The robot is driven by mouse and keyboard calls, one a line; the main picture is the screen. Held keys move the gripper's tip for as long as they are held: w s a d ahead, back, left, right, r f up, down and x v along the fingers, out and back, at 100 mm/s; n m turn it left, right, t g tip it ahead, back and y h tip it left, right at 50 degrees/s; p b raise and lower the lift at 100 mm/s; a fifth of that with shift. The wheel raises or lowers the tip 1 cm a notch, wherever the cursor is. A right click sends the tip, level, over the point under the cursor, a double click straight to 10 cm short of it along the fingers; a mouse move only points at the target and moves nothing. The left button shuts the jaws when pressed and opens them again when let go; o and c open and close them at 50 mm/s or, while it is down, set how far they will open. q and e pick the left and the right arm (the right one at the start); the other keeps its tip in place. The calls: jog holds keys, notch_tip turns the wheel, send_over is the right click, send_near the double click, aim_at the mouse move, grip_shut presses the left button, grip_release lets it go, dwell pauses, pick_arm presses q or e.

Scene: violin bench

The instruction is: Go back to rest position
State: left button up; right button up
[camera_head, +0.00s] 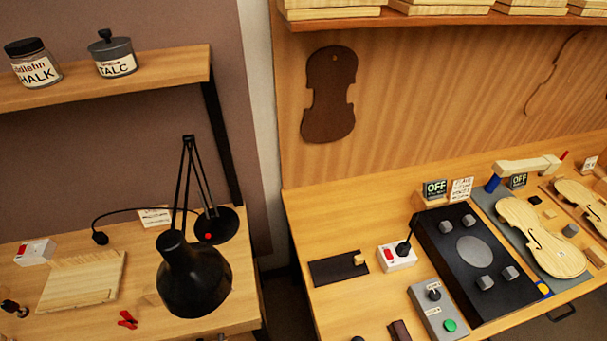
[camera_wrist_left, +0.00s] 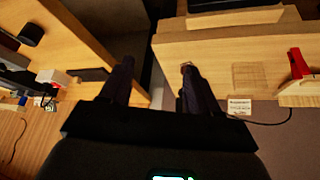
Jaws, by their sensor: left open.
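My left gripper (camera_wrist_left: 155,70) shows in the left wrist view. Its two dark fingers are spread apart with nothing visible between them. In that view they lie over the dark gap between two wooden benches, the right fingertip overlapping the edge of the right-hand bench (camera_wrist_left: 215,52). I cannot make out either gripper in the head view, and my right gripper is in neither view.
In the head view, a black desk lamp (camera_head: 192,277) stands on the left bench near wooden plates (camera_head: 82,281) and a red clip (camera_head: 127,320). The right bench holds a black plate device (camera_head: 478,258), a grey control box (camera_head: 435,309) and a violin body (camera_head: 540,238). Jars (camera_head: 32,63) stand on a shelf.

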pick_arm(q)
jog(key=s+a+g+y, duration=0.1)
jog(key=s+a+g, duration=0.1)
jog(key=s+a, duration=0.1)
notch_tip(320, 180, up, 19)
jog(key=p, duration=1.9)
jog(key=shift+d, duration=0.15)
